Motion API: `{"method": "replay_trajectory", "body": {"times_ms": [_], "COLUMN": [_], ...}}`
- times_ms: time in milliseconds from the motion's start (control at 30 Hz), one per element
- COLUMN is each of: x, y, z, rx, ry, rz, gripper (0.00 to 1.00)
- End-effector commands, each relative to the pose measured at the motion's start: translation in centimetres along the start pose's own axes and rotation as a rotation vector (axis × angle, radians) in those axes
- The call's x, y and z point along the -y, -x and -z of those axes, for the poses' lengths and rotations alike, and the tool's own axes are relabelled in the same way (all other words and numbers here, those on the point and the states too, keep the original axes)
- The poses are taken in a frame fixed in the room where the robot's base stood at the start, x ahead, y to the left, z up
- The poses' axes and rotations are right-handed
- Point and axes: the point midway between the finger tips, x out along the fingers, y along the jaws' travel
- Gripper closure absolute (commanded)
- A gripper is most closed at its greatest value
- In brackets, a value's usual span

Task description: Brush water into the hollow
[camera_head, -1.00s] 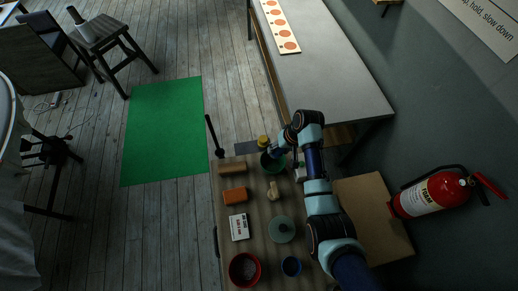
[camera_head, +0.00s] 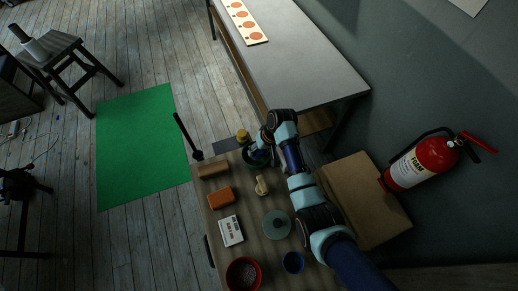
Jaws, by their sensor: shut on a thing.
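My gripper (camera_head: 261,148) is at the far end of the wooden bench (camera_head: 234,200), over a dark green bowl (camera_head: 250,160). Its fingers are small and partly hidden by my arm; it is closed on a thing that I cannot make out. No brush shows clearly. Whether the held thing touches the inside of the bowl cannot be told. A beige knobbed piece (camera_head: 261,186) lies just nearer than the bowl. A grey-green disc with a dark knob (camera_head: 277,224) lies further down the bench. No hollow can be picked out for certain.
On the bench are a brown block (camera_head: 213,170), an orange block (camera_head: 221,197), a white labelled box (camera_head: 231,231), a red bowl with grey contents (camera_head: 243,274) and a blue cup (camera_head: 293,262). A yellow-topped item (camera_head: 242,135) stands beyond. A grey table (camera_head: 300,60) is behind.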

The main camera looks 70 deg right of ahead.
Motion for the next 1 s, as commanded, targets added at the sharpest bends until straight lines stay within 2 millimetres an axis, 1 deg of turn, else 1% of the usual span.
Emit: {"method": "replay_trajectory", "body": {"times_ms": [33, 200, 400, 767, 867, 1000], "x": [-0.3, -0.8, -1.2, -1.2, -0.7, 0.9], "y": [-1.0, -2.9, -4.2, -4.1, -3.5, -1.8], "z": [-0.1, -0.4, -0.5, -0.5, -0.4, -0.1], "rx": [0.0, 0.0, 0.0, 0.0, 0.001, 0.005], "ry": [0.0, 0.0, 0.001, 0.001, 0.007, 0.026], "rz": [0.0, 0.0, 0.0, 0.0, 0.001, 0.004], "gripper": [0.73, 0.73, 0.73, 0.73, 0.73, 0.73]}}
